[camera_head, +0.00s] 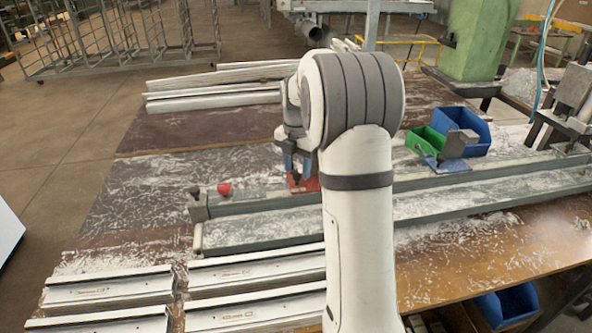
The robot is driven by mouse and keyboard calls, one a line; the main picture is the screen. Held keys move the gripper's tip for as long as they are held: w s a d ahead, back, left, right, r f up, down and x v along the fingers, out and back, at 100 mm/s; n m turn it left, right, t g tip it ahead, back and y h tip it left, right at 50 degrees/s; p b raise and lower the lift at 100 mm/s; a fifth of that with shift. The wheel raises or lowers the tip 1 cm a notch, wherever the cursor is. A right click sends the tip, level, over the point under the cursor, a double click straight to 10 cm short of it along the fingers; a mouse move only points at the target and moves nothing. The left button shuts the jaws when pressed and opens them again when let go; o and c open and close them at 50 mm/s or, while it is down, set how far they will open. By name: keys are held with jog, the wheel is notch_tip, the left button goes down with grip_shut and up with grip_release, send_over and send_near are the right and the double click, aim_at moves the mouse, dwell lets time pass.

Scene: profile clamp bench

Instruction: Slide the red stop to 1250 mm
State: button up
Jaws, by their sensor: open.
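The red stop (305,184) sits on the long grey rail (262,202), partly hidden behind my arm. My gripper (293,164) is just above the red stop, its bluish fingers pointing down and close to it. It is open. Whether the fingers straddle or touch the stop cannot be told, as my arm covers part of the view. No millimetre marks can be read on the rail.
A small red piece (224,189) is near the rail's left end block (198,207). Pale profiles (110,287) lie in front, and more (215,86) lie behind. A green bin (425,142) and blue bin (465,125) stand behind the rail at right.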

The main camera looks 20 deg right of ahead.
notch_tip(320, 180, up, 6)
jog(key=shift+r, duration=0.2)
dwell(0.5)
jog(key=s+a+r+m+t, duration=0.1)
jog(key=s+a+m, duration=0.3)
jog(key=s+m, duration=0.25)
jog(key=s+a+r+m, duration=0.1)
jog(key=s+a+m, duration=0.3)
jog(key=s+m, duration=0.3)
jog(key=s+a+f+m+t, duration=0.1)
jog(key=s+a+f+m, duration=0.1)
jog(key=s+m, duration=0.3)
jog(key=s+a+f+m, duration=0.2)
jog(key=s+m, duration=0.4)
jog(key=s, duration=0.4)
jog(key=shift+s+a+f+t, duration=0.25)
jog(key=shift+f+t, duration=0.15)
jog(key=shift+f, duration=0.1)
jog(key=shift+c, duration=0.6)
